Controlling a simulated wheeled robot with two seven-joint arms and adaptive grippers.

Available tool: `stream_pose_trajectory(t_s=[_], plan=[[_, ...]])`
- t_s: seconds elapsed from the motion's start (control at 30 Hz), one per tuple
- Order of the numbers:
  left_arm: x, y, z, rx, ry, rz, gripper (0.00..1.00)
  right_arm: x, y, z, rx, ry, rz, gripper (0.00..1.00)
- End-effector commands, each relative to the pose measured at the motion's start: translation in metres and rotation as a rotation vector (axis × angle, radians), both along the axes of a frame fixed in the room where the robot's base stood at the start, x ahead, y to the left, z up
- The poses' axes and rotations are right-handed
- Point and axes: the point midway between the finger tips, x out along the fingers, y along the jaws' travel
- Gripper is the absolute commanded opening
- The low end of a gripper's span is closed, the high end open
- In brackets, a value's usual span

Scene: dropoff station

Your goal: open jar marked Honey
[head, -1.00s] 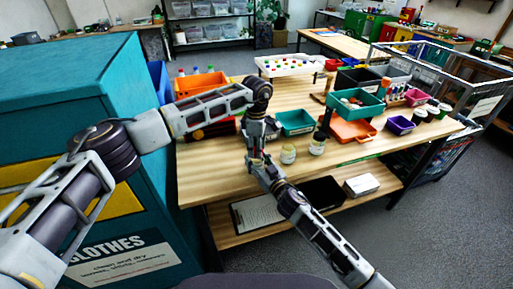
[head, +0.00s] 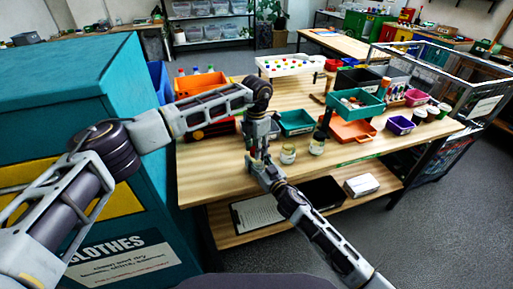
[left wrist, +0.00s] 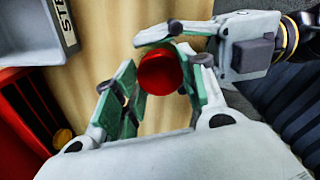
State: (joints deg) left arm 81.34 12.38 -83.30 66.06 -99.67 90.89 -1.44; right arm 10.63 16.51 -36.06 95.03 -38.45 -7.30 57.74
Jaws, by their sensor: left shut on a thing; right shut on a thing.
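A jar with a round red lid (left wrist: 165,72) is held between both my grippers, above the front part of the workbench. My left gripper (left wrist: 160,88) has its green-padded fingers on either side of the lid and is shut on it. In the head view my left gripper (head: 259,150) points down onto the jar. My right gripper (head: 260,167) comes from the lower right and is shut on the jar from below the lid. The jar's body and label are hidden by the grippers. I cannot tell whether the lid is loose.
Two more small jars (head: 288,154) (head: 317,144) stand on the workbench (head: 210,175) just right of my grippers. Teal (head: 297,121), orange (head: 352,131) and purple (head: 400,125) bins stand behind and to the right. A teal clothes container (head: 75,85) stands at the left.

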Motion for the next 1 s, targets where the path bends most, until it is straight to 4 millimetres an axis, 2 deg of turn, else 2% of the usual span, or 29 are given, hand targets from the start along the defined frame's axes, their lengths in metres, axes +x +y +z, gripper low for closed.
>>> stream_pose_trajectory(t_s=[1.0], plan=[[0.0006, -0.0002, 0.0006, -0.001, -0.001, 0.814, 0.12, -0.0005, 0.0007, -0.0001, 0.000, 0.000, 0.002, 0.00]])
